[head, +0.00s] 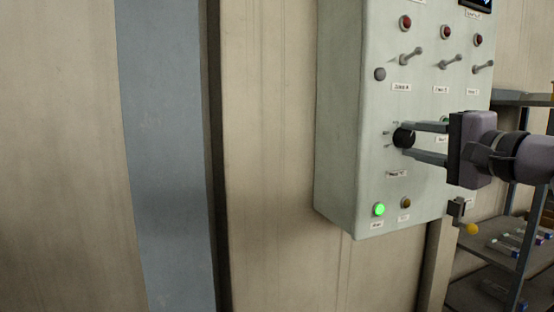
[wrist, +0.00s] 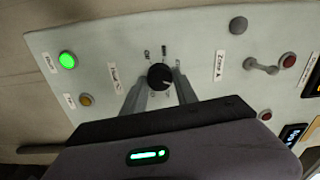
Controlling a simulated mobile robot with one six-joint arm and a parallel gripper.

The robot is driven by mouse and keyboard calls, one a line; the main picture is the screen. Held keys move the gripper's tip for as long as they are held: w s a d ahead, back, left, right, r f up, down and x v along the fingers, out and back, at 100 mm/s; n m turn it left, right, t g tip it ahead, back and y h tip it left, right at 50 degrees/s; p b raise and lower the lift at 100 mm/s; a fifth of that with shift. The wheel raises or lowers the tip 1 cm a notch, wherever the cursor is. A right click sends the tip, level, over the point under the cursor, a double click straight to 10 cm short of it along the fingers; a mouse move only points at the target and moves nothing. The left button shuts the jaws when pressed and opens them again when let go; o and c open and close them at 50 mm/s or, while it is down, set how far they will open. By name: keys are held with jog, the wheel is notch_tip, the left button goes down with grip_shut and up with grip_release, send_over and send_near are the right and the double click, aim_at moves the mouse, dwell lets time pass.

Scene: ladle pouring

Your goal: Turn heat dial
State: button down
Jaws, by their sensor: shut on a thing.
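The heat dial (head: 403,137) is a round black knob on the front of a pale grey-green control box (head: 335,170). It also shows in the wrist view (wrist: 159,76), between my fingers, with small printed marks around it. My gripper (head: 410,140) reaches in from the right, and its two fingers are shut on the dial from either side. The fingers (wrist: 160,90) also show in the wrist view. A label sits below the dial in the head view; its text is too small to read surely.
A lit green lamp (head: 379,210) and an amber button (head: 406,202) sit below the dial. Toggle levers (head: 411,56) and red lamps (head: 405,22) are above it. A shelf rack (head: 510,250) with small items stands at the right.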

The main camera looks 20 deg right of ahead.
jog(key=n+b, duration=0.4)
jog(key=b, duration=0.1)
jog(key=shift+f+n, duration=0.2)
jog(key=shift+n, duration=0.1)
jog(key=shift+r+n+b, duration=0.15)
jog(key=shift+n+b, duration=0.65)
jog(key=shift+n, duration=0.3)
jog(key=shift+r+n+b, duration=0.15)
jog(key=shift+n+b, duration=0.65)
jog(key=shift+n, duration=0.3)
jog(key=c, duration=0.9)
grip_release()
jog(key=shift+c, duration=0.2)
jog(key=s+d+p, duration=0.1)
jog(key=s+p, duration=0.1)
jog(key=s, duration=1.5)
jog(key=shift+s+d, duration=0.15)
